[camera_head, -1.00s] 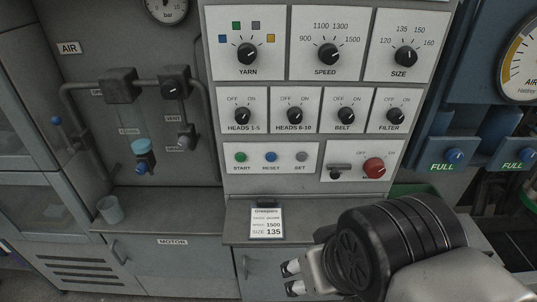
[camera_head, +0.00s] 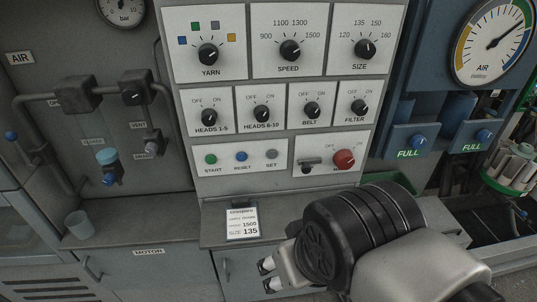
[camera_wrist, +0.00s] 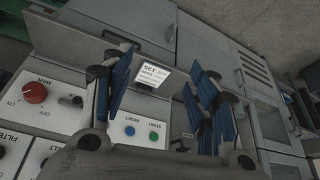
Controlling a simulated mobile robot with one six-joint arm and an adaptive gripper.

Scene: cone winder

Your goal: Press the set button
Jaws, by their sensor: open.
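The set button (camera_head: 271,154) is a small grey button on the control panel in the head view. It sits right of the blue reset button (camera_head: 241,157) and the green start button (camera_head: 211,159). My gripper (camera_head: 267,275) is open, low in front of the panel and apart from the set button. In the wrist view my gripper (camera_wrist: 160,82) shows its blue-padded fingers spread with nothing between them. The reset button (camera_wrist: 130,131) and start button (camera_wrist: 154,136) show below the fingers there. The set button is not visible there, seemingly behind the left finger.
A red knob (camera_head: 344,159) and a small lever (camera_head: 312,162) are right of the set button. Rotary knobs fill the panel above. A card (camera_head: 242,224) stands on the ledge below.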

